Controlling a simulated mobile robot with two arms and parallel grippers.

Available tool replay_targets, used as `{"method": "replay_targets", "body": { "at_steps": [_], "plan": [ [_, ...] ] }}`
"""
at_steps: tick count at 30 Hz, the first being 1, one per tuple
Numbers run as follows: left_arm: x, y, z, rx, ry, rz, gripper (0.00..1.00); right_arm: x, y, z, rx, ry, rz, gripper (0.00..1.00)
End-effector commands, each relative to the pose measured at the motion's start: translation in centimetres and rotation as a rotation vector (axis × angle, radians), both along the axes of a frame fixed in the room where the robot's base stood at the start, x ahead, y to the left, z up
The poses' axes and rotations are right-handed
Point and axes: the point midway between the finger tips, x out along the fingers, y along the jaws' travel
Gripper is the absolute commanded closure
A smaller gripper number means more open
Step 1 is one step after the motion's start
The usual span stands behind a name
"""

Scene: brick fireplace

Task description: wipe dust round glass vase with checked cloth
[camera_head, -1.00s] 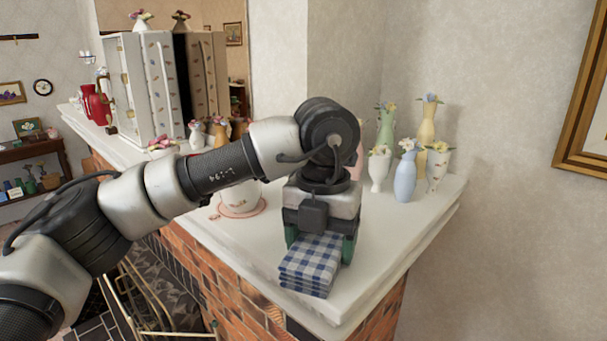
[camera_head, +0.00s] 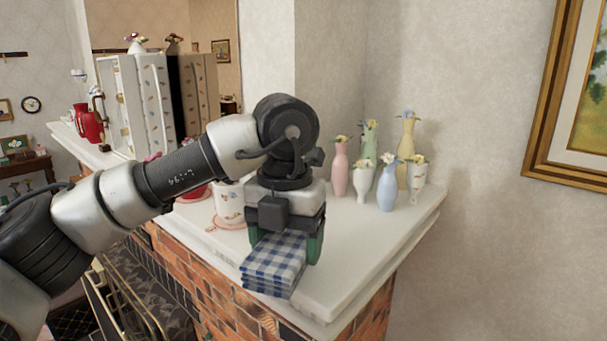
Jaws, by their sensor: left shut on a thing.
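My left gripper (camera_head: 285,240) points down over the near part of the white mantel shelf (camera_head: 345,262). Its green-sided fingers are shut on a folded blue-and-white checked cloth (camera_head: 272,262), which sticks out toward the viewer at the shelf's front edge. Whether the cloth touches the shelf is hard to tell. Several small vases with flowers stand at the back right, apart from the gripper: a pink vase (camera_head: 340,178), a green vase (camera_head: 370,145), a yellow vase (camera_head: 406,145), a blue vase (camera_head: 387,190) and white ones (camera_head: 363,187). I cannot tell which is glass. No dust is clearly visible. My right gripper is not in view.
A white pot (camera_head: 229,203) on a pinkish saucer (camera_head: 226,224) stands just left of my gripper. The shelf right of the gripper is clear. A framed picture (camera_head: 545,100) hangs right.

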Motion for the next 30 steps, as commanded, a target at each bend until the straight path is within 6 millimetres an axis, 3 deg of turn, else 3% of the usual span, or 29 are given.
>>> {"method": "replay_targets", "body": {
  "at_steps": [12, 30],
  "plan": [
    [0.0, 0.8, 3.9, -0.002, -0.002, -0.005, 0.5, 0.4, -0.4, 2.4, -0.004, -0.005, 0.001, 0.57],
    [0.0, 0.9, 4.2, -0.001, -0.001, -0.007, 0.5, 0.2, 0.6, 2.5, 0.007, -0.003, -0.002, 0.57]
  ]
}}
